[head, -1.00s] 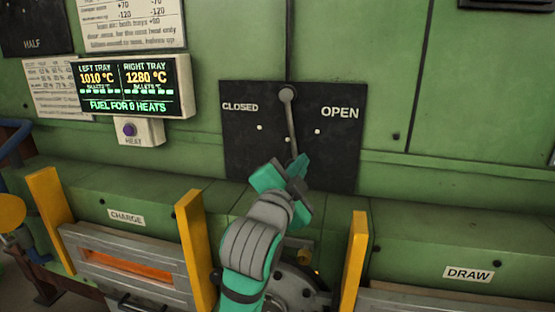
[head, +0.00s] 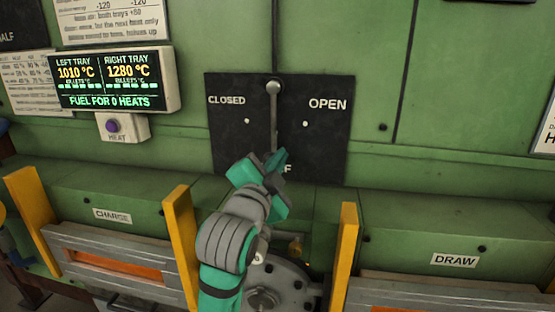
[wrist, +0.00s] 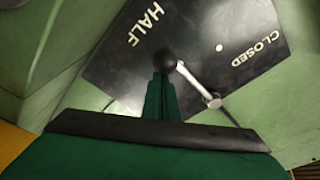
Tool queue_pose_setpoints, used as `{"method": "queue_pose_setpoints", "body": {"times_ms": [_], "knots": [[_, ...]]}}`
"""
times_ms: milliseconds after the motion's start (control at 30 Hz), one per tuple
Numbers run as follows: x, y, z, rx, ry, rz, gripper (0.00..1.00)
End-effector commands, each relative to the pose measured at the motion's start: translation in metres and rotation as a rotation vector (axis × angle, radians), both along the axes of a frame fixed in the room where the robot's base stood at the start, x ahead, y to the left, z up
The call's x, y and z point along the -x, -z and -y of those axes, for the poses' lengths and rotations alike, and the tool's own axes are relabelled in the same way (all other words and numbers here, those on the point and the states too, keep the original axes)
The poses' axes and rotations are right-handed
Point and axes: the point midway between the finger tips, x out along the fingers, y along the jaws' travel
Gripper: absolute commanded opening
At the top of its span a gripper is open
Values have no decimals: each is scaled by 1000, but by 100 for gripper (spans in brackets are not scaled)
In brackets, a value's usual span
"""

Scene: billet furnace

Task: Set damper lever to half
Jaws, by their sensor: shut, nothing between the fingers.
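The damper lever (head: 273,115) is a grey metal bar on a black plate (head: 228,140) marked CLOSED on the left and OPEN on the right. It hangs nearly straight down from its pivot. The HALF label below is mostly hidden by my gripper in the head view and readable in the wrist view (wrist: 145,25). The lever's black ball knob (wrist: 166,59) shows there, with the bar pointing roughly towards HALF. My gripper (head: 272,160) is shut at the lever's lower end. Its fingertips (wrist: 161,75) are right at the knob; whether they touch it I cannot tell.
A temperature display (head: 112,80) and a HEAT button (head: 113,126) are left of the plate. Yellow posts (head: 181,245) and (head: 346,250) rise in front of the green ledge. The CHARGE door (head: 110,255) is lower left, the DRAW label (head: 455,260) lower right.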

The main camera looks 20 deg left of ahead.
Motion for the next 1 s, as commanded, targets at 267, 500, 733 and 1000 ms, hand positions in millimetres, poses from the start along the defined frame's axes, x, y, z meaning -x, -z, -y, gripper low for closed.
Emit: {"method": "queue_pose_setpoints", "body": {"times_ms": [267, 500, 733, 1000], "knots": [[-5, -13, 20, -2, 1, 2, 0], [28, -17, 28, 0, -9, 3, 0], [69, -14, 34, -1, -1, 2, 0], [91, -12, 34, 0, -2, 1, 0]]}}
